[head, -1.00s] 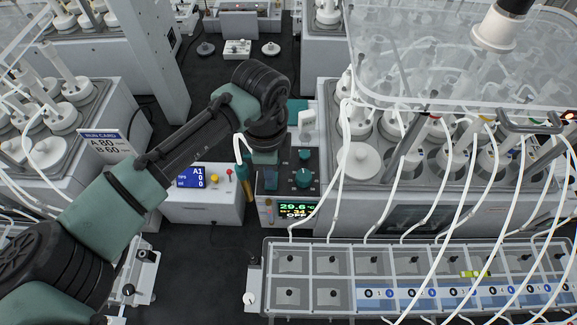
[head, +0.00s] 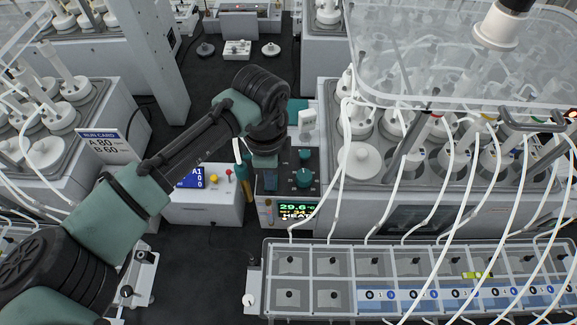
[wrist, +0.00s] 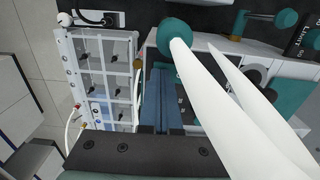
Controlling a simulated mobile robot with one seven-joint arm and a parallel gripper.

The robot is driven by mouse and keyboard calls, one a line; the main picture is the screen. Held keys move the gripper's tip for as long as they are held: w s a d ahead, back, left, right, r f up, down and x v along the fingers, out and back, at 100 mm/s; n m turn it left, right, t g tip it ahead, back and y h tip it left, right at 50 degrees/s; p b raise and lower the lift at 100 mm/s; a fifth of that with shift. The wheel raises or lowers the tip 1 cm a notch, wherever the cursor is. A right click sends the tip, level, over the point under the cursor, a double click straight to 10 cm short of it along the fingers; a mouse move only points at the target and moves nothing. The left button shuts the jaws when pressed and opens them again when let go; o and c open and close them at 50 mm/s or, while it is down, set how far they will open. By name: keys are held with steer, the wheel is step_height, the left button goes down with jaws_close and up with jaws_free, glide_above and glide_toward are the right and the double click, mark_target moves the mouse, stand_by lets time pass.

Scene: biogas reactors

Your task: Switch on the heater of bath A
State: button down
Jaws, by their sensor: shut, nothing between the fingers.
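The heater control unit (head: 299,213) stands at the left end of the right-hand bath (head: 355,205). Its dark panel carries two teal knobs (head: 303,179) and a lit display reading about 29.6 in green, a line with 34 below, and HEAT at the bottom. I cannot read a letter marking this bath. My gripper (head: 270,190) points down at the left part of the panel, its blue fingers together and empty; they hide what lies behind them, and touch cannot be told. In the wrist view the shut fingers (wrist: 161,75) lie alongside the unit.
A white box (head: 205,207) with a blue A1 display and red and yellow buttons stands left of the unit. A compartment tray (head: 262,285) lies in front. White tubes (head: 340,170) hang close to the unit's right. A run card (head: 103,146) stands at left.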

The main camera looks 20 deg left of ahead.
step_height(320, 180, up, 7)
steer(key=p, duration=0.6)
stand_by(0.7)
